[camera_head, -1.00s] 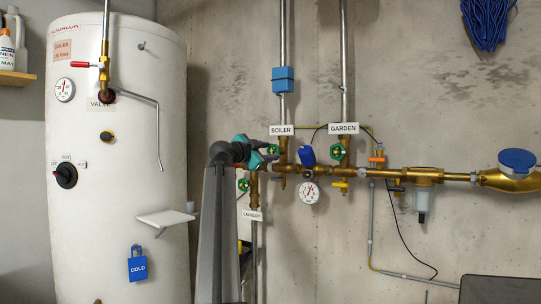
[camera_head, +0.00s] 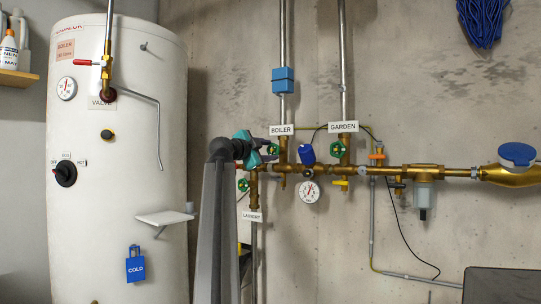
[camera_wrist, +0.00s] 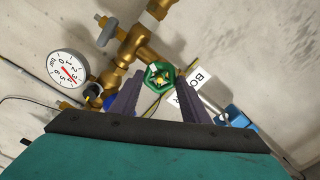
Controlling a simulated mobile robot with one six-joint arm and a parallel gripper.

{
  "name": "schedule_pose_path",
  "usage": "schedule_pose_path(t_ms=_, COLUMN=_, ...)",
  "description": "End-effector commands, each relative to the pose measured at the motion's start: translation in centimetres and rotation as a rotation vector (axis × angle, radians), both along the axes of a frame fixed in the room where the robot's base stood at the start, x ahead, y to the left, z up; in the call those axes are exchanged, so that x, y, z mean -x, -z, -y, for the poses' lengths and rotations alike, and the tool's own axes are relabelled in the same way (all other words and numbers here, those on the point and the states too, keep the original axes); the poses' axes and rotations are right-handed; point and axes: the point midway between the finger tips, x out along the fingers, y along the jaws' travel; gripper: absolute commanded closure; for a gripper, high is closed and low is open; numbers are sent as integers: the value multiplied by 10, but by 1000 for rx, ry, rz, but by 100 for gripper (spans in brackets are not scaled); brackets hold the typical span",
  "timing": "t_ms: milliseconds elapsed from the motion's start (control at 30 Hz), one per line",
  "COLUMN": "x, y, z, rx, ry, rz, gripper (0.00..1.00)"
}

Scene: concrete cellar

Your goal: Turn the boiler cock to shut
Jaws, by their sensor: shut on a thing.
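The boiler cock is a green handwheel (camera_head: 273,149) on a brass body under the BOILER sign (camera_head: 282,130). In the wrist view the green wheel (camera_wrist: 159,77) lies between my two dark fingertips, beside the partly hidden sign (camera_wrist: 200,82). My gripper (camera_wrist: 161,79) is shut on this wheel. In the head view my gripper (camera_head: 262,150) reaches it from the left, with its teal body partly covering the fingers. How far the wheel is turned cannot be told.
The GARDEN handwheel (camera_head: 337,150) is close on the right and the LAUNDRY handwheel (camera_head: 243,185) lower left. A blue-capped part (camera_head: 307,154) and a pressure gauge (camera_head: 309,191) are nearby. The white boiler (camera_head: 115,200) with a red-levered valve (camera_head: 88,63) stands left.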

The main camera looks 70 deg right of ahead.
Motion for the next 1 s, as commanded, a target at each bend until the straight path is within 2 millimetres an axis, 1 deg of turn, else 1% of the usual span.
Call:
schedule_pose_path(t_ms=33, x=-1, y=3, z=1, rx=3, ry=-2, rz=15, gripper=82)
schedule_pose_path(t_ms=200, x=-1, y=1, z=0, rx=11, ry=-3, rz=48, gripper=82)
schedule_pose_path(t_ms=667, x=-1, y=1, z=0, rx=15, ry=-3, rz=63, gripper=82)
schedule_pose_path(t_ms=1000, x=-1, y=2, z=0, rx=41, ry=-2, rz=155, gripper=82)
